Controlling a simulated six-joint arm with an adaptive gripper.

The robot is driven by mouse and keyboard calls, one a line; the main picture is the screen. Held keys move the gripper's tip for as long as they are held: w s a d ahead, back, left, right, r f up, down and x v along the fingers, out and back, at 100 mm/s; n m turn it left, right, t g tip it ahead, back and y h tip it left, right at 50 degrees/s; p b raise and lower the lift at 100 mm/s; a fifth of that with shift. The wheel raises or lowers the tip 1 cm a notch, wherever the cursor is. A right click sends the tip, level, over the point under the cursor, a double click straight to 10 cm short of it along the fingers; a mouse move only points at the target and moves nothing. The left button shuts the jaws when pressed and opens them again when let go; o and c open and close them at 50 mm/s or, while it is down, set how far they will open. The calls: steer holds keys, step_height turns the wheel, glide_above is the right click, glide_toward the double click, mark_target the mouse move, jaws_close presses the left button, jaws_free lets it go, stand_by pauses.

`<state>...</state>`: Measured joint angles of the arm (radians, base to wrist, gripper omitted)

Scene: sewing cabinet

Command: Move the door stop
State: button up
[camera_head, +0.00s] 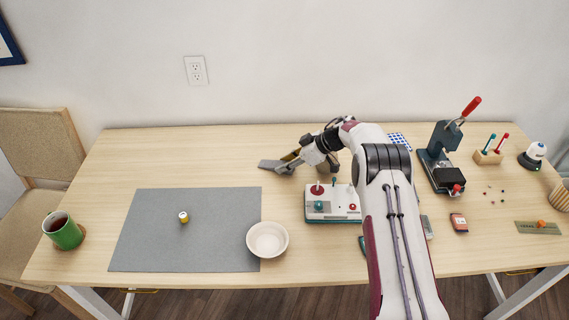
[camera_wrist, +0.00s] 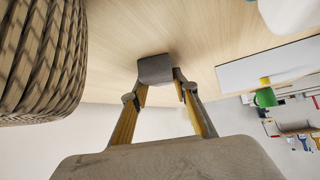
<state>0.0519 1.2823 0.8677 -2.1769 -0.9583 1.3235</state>
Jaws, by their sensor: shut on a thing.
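The door stop (camera_head: 270,165) is a grey wedge at the back middle of the table, at the end of my gripper (camera_head: 289,159). In the wrist view, a grey-brown block (camera_wrist: 155,69), which I take to be the door stop, lies between the fingertips of my gripper (camera_wrist: 158,84). The gripper is shut on it. The door stop is on or just above the bare wood; I cannot tell which. The fingers hide part of it.
A woven basket (camera_wrist: 42,55) stands close beside my gripper. A grey mat (camera_head: 160,230) with a small spool (camera_head: 183,217), a white bowl (camera_head: 267,239) and a control box (camera_head: 332,203) lie in front. A green mug (camera_head: 63,231) stands at left. The back left is clear.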

steer(key=o, duration=1.2)
steer(key=shift+s+d+f, duration=0.15)
steer(key=shift+d+f, duration=0.2)
steer(key=shift+f, duration=0.1)
steer(key=shift+a, duration=0.1)
steer(key=shift+a+r, duration=0.1)
steer(key=shift+r, duration=0.15)
steer(key=shift+v, duration=1)
steer(key=v, duration=1)
